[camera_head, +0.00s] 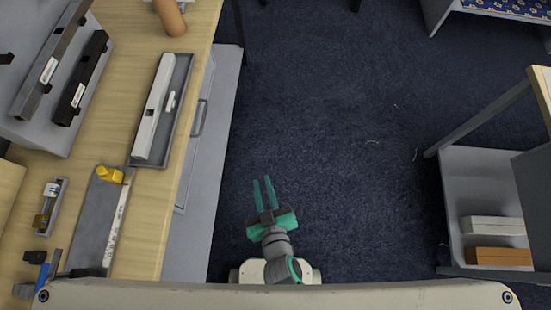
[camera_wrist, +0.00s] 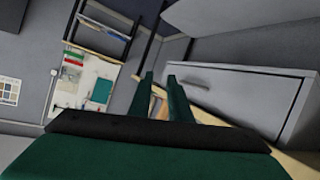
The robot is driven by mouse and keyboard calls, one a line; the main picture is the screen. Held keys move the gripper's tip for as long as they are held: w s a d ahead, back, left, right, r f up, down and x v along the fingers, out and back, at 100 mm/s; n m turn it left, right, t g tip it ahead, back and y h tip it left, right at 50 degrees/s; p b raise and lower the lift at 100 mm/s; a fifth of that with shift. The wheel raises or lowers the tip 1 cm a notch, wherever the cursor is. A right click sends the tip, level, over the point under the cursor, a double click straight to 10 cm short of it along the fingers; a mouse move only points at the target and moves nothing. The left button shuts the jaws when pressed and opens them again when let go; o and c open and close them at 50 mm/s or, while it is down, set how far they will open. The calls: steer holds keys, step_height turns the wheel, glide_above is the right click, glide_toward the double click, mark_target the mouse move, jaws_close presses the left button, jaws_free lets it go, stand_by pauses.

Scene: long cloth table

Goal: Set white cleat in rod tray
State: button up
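A small white piece, which looks like the white cleat (camera_head: 171,102), lies in a long dark grey tray (camera_head: 177,128) on the wooden table, right of a long white bar (camera_head: 153,108). A second shallow grey tray (camera_head: 93,217) nearer me holds a thin white rod (camera_head: 117,222) and a yellow object (camera_head: 110,175). I cannot tell for sure which is the rod tray. My gripper (camera_head: 262,182) is open and empty over the floor, right of the table. Its two green fingers (camera_wrist: 161,88) show apart in the wrist view, with neither cleat nor trays clearly visible there.
The wooden table (camera_head: 150,220) runs along the left, with grey drawers (camera_head: 205,110) below its edge. A brown cylinder (camera_head: 170,17) stands at the back. A small tray (camera_head: 51,205) lies at left. Shelving (camera_head: 455,180) stands at right. The floor (camera_head: 330,120) between is clear.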

steer(key=s+d+r+m+t+h, duration=0.1)
steer(key=s+r+m, duration=0.1)
steer(key=s, duration=0.3)
steer(key=s+d+r+m+t+h, duration=0.1)
steer(key=s+d+r+m+h, duration=0.1)
steer(key=s+r+m, duration=0.1)
steer(key=shift+s+d+r, duration=0.3)
steer(key=shift+s+r, duration=0.15)
steer(key=shift+s, duration=0.75)
steer(key=shift+s+d+m, duration=0.1)
steer(key=shift+d+m, duration=0.05)
steer(key=shift+m, duration=0.15)
steer(key=shift+s, duration=0.1)
